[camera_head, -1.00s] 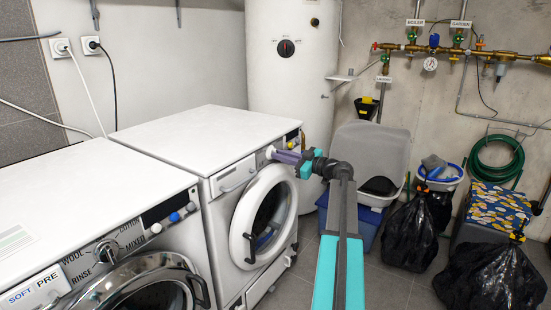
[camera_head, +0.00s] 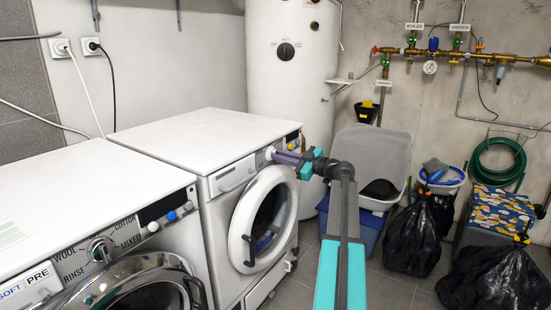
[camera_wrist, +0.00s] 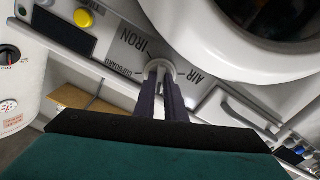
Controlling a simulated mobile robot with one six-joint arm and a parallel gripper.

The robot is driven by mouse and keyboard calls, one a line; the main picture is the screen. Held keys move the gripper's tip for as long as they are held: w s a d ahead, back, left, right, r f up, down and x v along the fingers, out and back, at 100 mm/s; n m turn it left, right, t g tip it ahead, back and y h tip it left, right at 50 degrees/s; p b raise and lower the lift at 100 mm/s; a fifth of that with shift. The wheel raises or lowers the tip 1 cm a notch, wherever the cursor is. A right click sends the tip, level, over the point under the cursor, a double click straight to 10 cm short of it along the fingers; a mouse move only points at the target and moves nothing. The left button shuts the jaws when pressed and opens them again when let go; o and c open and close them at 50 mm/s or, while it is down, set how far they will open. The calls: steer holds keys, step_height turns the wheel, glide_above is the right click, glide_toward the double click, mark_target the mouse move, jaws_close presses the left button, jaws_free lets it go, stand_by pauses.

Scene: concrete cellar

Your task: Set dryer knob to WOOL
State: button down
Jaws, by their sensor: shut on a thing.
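The white knob (camera_head: 270,153) is on the front panel of the farther white machine (camera_head: 225,182), above its round door. My gripper (camera_head: 281,157) is shut on this knob. In the wrist view the knob (camera_wrist: 160,70) sits between the tips of my gripper (camera_wrist: 163,86). IRON, CUPBOARD and AIR are printed around it there; other labels and its pointer are hidden or unreadable.
The farther machine's round door (camera_head: 264,218) is just below my gripper. A yellow button (camera_wrist: 84,18) and a dark display (camera_wrist: 66,32) are on the same panel. A white boiler (camera_head: 290,70) stands behind. Grey and blue bins (camera_head: 368,160) and black bags (camera_head: 412,237) are right of my arm.

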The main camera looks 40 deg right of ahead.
steer(key=shift+w+n+b, duration=0.2)
steer(key=shift+n+b, duration=1.4)
steer(key=shift+b, duration=2.55)
steer(key=shift+a+n+b, duration=0.1)
steer(key=shift+n+b, duration=1.9)
steer(key=shift+b, duration=2.25)
steer(key=c, duration=1.8)
jaws_free()
steer(key=shift+r, duration=0.1)
steer(key=shift+o, duration=0.6)
steer(key=shift+a, duration=0.1)
steer(key=shift+s+f, duration=0.15)
steer(key=shift+f, duration=0.1)
steer(key=v, duration=0.7)
steer(key=shift+r, duration=0.1)
